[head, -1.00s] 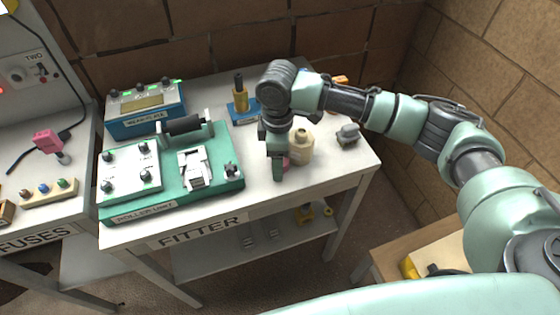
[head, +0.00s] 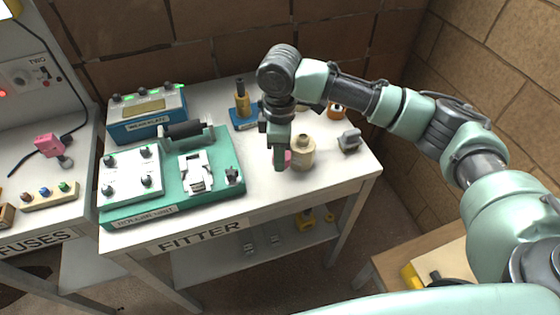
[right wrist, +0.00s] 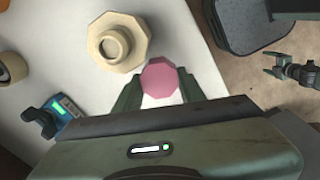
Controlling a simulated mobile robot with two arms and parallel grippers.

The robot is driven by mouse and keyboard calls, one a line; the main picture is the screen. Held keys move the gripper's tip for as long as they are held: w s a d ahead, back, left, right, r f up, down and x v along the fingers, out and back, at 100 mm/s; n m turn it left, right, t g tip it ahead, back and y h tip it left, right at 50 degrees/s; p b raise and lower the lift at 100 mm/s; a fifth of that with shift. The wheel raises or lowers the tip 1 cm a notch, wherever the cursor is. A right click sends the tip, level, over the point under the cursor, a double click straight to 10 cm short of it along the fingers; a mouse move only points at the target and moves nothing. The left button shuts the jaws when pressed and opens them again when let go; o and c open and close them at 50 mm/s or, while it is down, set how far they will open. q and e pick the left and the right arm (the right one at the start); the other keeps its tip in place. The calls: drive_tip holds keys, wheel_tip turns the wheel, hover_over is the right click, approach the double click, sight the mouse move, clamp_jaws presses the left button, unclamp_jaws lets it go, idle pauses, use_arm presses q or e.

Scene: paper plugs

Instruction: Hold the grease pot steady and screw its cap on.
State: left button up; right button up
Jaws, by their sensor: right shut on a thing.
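The grease pot (head: 301,153) is a cream, many-sided pot with a round neck, upright on the white table. In the right wrist view the pot (right wrist: 104,52) shows from above, with no cap on its neck. My right gripper (head: 280,164) points down just left of the pot. It is shut on the pink, many-sided cap (right wrist: 160,80), which sits between its fingertips, beside the pot and apart from its neck. The cap (head: 286,158) is partly hidden in the head view. A small gripper (right wrist: 278,68), apparently my left, shows away from the pot; its jaws are unclear.
A green roller unit (head: 215,200) fills the table's left, with a blue box (head: 150,128) behind. A blue stand (head: 241,124) and an orange-and-white roll (head: 337,110) stand farther back. A grey fixture (head: 349,142) is right of the pot. The front middle is clear.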

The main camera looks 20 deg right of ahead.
use_arm(q)
drive_tip(key=shift+f, duration=0.2)
use_arm(e)
wheel_tip(320, 180, up, 16)
idle(0.4)
